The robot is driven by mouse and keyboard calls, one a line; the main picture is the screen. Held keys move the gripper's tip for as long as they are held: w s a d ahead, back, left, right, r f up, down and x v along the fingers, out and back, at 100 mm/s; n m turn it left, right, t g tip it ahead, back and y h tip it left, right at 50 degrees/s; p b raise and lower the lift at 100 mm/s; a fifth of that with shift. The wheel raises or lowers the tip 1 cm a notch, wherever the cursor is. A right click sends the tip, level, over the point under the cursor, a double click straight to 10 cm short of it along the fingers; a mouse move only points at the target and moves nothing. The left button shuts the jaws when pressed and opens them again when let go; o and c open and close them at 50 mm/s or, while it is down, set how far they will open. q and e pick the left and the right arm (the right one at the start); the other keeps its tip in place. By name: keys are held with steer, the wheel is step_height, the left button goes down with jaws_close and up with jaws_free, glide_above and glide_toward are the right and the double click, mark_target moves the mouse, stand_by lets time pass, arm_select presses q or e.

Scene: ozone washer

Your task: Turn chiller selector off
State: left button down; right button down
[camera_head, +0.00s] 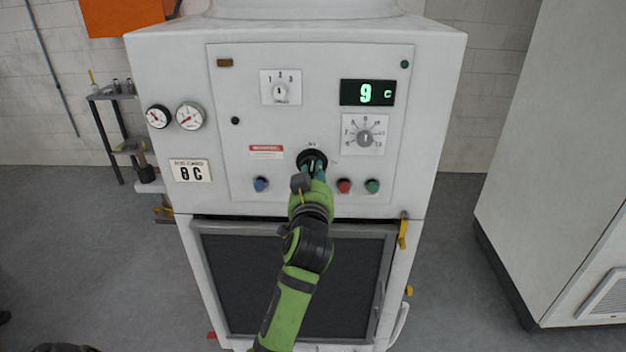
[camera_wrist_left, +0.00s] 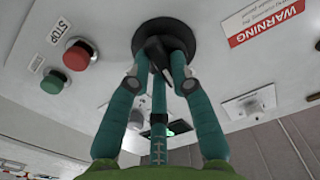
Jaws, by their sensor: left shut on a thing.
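The chiller selector (camera_head: 312,157) is a round black rotary switch, low in the middle of the white control panel. My left gripper (camera_head: 314,172) reaches it from below, its teal fingers shut on the switch's black handle. In the left wrist view the selector's round base (camera_wrist_left: 178,38) is at the top. The fingers (camera_wrist_left: 160,72) close around the handle from both sides there. The fingers partly hide the handle, and its exact setting is unclear. The digital display (camera_head: 367,93) is lit green and reads 9 C. My right gripper is not in view.
A blue button (camera_head: 261,184) sits left of the selector; red (camera_head: 344,186) and green (camera_head: 372,186) buttons sit to its right. A small dial (camera_head: 281,92) and a larger dial (camera_head: 364,134) are above. Two gauges (camera_head: 190,116) are at left. A dark-windowed door (camera_head: 240,290) is below.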

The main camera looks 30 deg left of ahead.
arm_select(q)
steer(key=shift+n, duration=0.8)
steer(key=c, duration=1.1)
jaws_free()
steer(key=shift+r, duration=0.15)
step_height(320, 180, up, 10)
steer(key=shift+f, duration=0.1)
